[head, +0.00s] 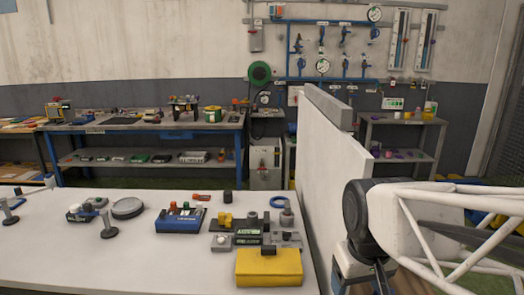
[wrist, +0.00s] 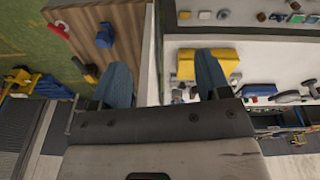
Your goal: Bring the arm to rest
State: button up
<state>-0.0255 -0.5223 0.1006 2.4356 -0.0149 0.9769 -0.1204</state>
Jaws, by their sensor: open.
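My gripper (wrist: 163,80) is open, its two blue fingers spread wide with nothing between them. In the wrist view the top edge of a white partition (wrist: 158,50) runs up between the fingers, and the fingers appear on either side of it. I cannot tell how far above it they are. In the head view my arm's dark joint and white lattice link are at the right, beside the partition (head: 330,165). The fingers cannot be made out there.
The white table (head: 170,270) left of the partition holds a yellow block (head: 269,268), a blue box (head: 181,220), a grey disc (head: 127,208) and several small parts. Right of the partition, a wooden surface (wrist: 125,25) carries a red hook (wrist: 59,31) and a blue piece (wrist: 105,36).

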jog(key=shift+s+d+f+m+t, duration=0.2)
jog(key=shift+s+m, duration=0.15)
jog(key=shift+s, duration=0.55)
jog(key=shift+s+d+f+m+t, duration=0.15)
jog(key=shift+s+m, duration=0.15)
jog(key=shift+s, duration=0.6)
jog(key=shift+s+d+f+m+t, duration=0.1)
jog(key=shift+s+d+m, duration=0.2)
jog(key=shift+s, duration=0.6)
